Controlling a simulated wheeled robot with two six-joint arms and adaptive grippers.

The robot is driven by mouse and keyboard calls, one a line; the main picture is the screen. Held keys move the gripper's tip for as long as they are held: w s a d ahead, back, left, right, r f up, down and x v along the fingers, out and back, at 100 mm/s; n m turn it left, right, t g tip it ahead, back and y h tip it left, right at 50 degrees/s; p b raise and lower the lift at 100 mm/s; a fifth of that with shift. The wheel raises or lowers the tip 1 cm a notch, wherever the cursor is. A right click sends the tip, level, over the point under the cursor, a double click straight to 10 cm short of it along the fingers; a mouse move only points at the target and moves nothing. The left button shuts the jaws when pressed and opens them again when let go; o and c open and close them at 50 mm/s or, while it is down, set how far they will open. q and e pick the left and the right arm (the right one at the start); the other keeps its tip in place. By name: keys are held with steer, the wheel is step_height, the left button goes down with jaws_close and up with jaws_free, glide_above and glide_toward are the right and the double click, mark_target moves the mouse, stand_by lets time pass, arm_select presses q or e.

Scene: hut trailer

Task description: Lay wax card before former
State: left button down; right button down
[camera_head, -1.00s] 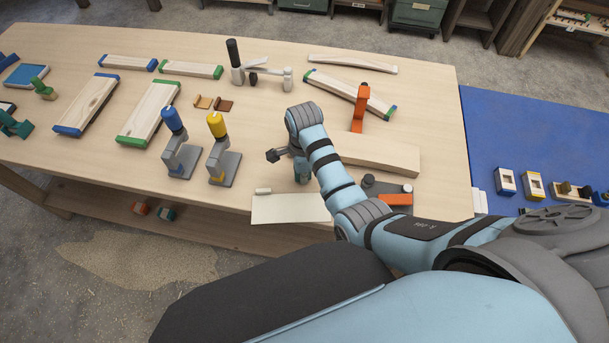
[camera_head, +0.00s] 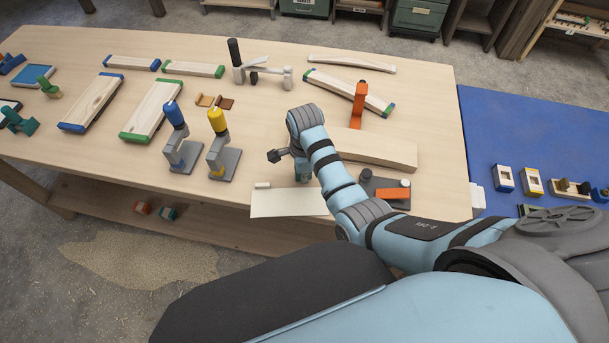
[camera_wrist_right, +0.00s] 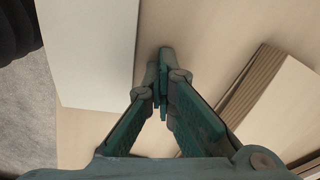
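The wax card, a flat pale sheet (camera_head: 285,204), lies at the front edge of the table. It also shows at upper left in the right wrist view (camera_wrist_right: 90,45). The former seems to be the long wooden block (camera_head: 375,149) behind it; layered wood (camera_wrist_right: 262,100) shows at right in the wrist view. My right gripper (camera_head: 303,172) is low between card and block. In the wrist view its fingertips (camera_wrist_right: 161,60) meet beside the card's edge, with nothing visible between them. Contact with the table is unclear. My left gripper is not in view.
A small pale block (camera_head: 262,185) sits at the card's back left corner. A dark plate with an orange block (camera_head: 392,193) is right of my forearm. Blue (camera_head: 176,130) and yellow (camera_head: 218,135) handled tools stand to the left. A blue mat (camera_head: 530,130) lies right.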

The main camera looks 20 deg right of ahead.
steer(key=c, duration=1.9)
jaws_free()
steer(key=shift+s+a+f, duration=0.15)
steer(key=shift+s+f, duration=0.3)
steer(key=shift+s, duration=0.15)
steer(key=shift+w, duration=0.1)
steer(key=shift+w+f, duration=0.15)
steer(key=shift+w, duration=0.15)
steer(key=shift+r, duration=0.2)
